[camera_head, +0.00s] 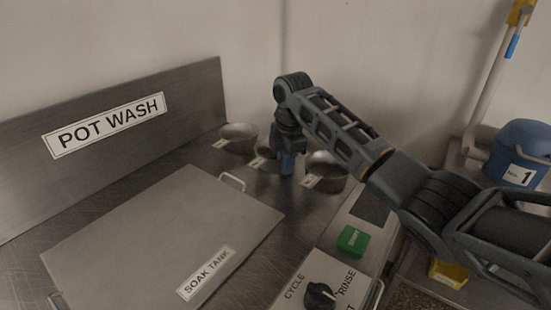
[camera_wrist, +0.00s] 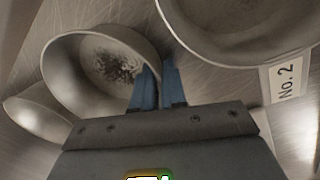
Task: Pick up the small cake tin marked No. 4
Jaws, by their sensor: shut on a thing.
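Three round metal tins stand in a row on the steel counter. They are the left tin (camera_head: 238,145), the middle tin (camera_head: 264,163), partly behind my gripper, and the right tin (camera_head: 328,178). Their tags are too small to read in the head view. My gripper (camera_head: 288,163) points down at the middle tin. In the wrist view, my blue fingers (camera_wrist: 159,88) are shut on the rim wall of the middle tin (camera_wrist: 75,72), which has dark residue inside. Its number is hidden there. Another tin (camera_wrist: 225,30) sits upper right beside a "No. 2" tag (camera_wrist: 290,78).
A flat soak tank lid (camera_head: 150,235) with handles lies left of my gripper. A "POT WASH" splashback (camera_head: 110,127) stands behind it. A panel with a green button (camera_head: 352,240) and a cycle knob (camera_head: 319,294) is at the front. A blue container (camera_head: 520,150) stands at the right.

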